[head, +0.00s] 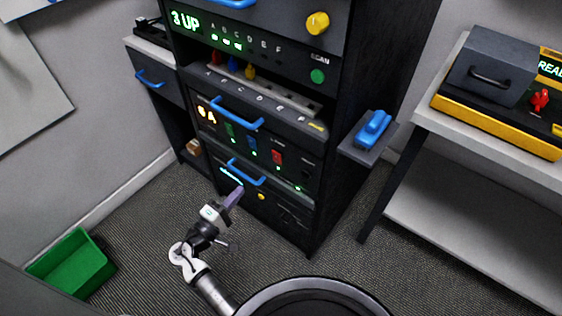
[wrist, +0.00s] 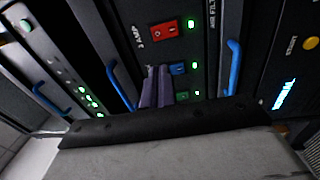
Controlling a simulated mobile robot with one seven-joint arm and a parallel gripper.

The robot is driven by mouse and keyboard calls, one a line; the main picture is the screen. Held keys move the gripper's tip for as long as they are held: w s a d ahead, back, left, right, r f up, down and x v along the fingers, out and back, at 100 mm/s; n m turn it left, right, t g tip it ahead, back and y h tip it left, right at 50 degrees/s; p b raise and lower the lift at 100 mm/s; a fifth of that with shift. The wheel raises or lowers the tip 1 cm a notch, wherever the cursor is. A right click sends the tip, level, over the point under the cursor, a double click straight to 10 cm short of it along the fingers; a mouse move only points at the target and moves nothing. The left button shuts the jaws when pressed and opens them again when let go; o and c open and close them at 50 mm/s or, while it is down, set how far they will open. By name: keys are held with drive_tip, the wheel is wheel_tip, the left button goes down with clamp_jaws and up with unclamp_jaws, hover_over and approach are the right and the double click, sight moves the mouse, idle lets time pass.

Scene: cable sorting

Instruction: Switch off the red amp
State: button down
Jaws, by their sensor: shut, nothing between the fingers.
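The red amp is a red rocker switch (head: 277,157) on the middle panel of the dark rack, right of a blue switch (head: 252,143) and a green switch (head: 229,130). In the wrist view the red switch (wrist: 165,33) sits beside the label "3 AMP", with a lit green light (wrist: 190,23) next to it. My gripper (head: 236,196) is shut and empty, in front of the rack below that panel. In the wrist view its purple fingertips (wrist: 157,75) appear close to the blue switch (wrist: 177,68); contact cannot be told.
Blue bar handles stand out above the switch panel (head: 238,114) and below it (head: 245,172). A shelf with a blue object (head: 373,129) juts from the rack's right side. A green bin (head: 73,264) stands on the floor at left. A light table (head: 430,115) stands at right.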

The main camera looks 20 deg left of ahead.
drive_tip(key=shift+s+d+f, duration=0.15)
drive_tip(key=shift+s+d, duration=0.05)
drive_tip(key=shift+d, duration=0.35)
drive_tip(key=p, duration=0.3)
approach(276, 156)
drive_tip(key=x, duration=0.6)
drive_tip(key=shift+w+d, duration=0.2)
drive_tip(key=shift+w, duration=0.2)
